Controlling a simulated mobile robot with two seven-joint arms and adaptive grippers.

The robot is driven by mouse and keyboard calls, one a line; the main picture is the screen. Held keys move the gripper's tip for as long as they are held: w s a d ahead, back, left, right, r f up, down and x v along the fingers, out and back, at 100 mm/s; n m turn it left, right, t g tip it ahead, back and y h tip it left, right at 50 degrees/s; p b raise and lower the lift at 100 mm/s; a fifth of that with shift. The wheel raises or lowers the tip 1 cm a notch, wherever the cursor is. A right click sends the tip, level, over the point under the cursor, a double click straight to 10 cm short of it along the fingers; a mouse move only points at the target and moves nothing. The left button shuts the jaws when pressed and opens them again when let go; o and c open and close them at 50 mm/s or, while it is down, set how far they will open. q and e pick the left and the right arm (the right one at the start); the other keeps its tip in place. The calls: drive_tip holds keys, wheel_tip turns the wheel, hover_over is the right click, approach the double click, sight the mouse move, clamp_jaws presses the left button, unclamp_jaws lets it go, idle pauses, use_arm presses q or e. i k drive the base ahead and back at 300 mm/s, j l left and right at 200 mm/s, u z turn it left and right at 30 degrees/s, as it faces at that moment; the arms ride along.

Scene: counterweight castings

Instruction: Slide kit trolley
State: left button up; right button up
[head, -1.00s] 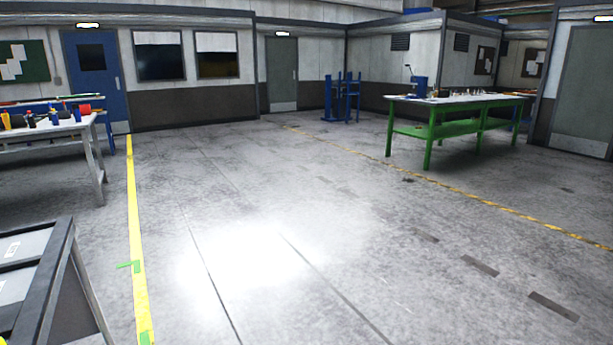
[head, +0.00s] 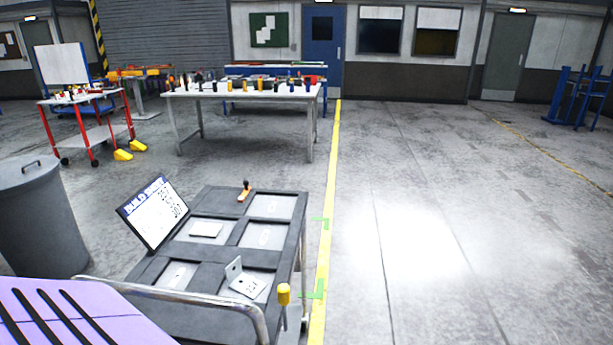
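The kit trolley (head: 222,265), as I take it, is a dark grey cart at the lower middle of the head view. Its top is divided into shallow pale compartments, and some hold small light plates (head: 248,286). A tilted sheet with printed markings (head: 157,212) stands at its left edge. A bent metal handle bar (head: 190,299) runs along its near side. A yellow knob on a rod (head: 284,294) is at its near right corner. A small orange-handled item (head: 244,191) is at its far edge. Neither of my grippers is in view.
A yellow floor line (head: 328,215) with green marks (head: 314,290) runs just right of the trolley. A grey bin (head: 42,220) and a purple slotted surface (head: 75,315) are at left. Behind are a workbench (head: 240,97) and red-legged cart (head: 92,122). Floor to the right is clear.

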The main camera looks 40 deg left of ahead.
sight(180, 285)
drive_tip(key=u, duration=1.8)
drive_tip(key=k+z, duration=0.1)
